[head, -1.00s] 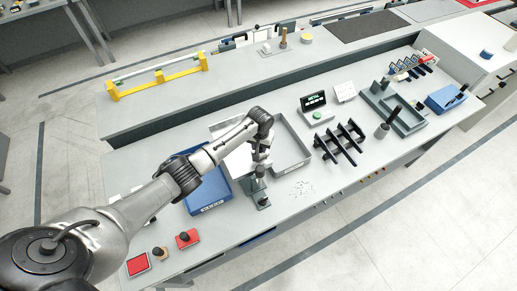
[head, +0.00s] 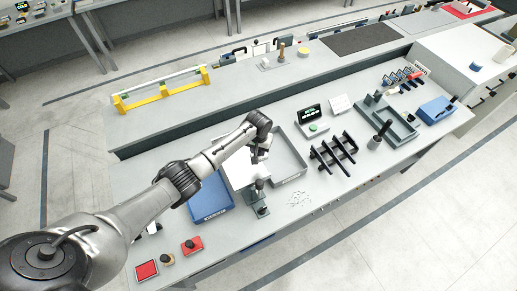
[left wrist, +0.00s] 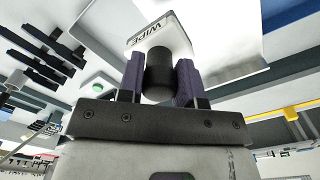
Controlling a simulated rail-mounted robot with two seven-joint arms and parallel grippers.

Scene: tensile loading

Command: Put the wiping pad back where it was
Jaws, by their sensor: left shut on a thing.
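My left gripper (left wrist: 158,80) is shut on the black knob (left wrist: 159,72) of the wiping pad (left wrist: 160,38). The pad is a light block marked "WIPE". In the head view my left gripper (head: 261,157) is over the workbench, between a white sheet (head: 238,175) and a grey tray (head: 304,172). The pad is hard to make out there against the pale surfaces. My right gripper is not in view.
A small dark stand (head: 261,209) with an upright part is just in front of my left gripper. A blue tray (head: 212,210) lies to its left. White bits (head: 298,199) and a black rack (head: 333,152) lie to its right.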

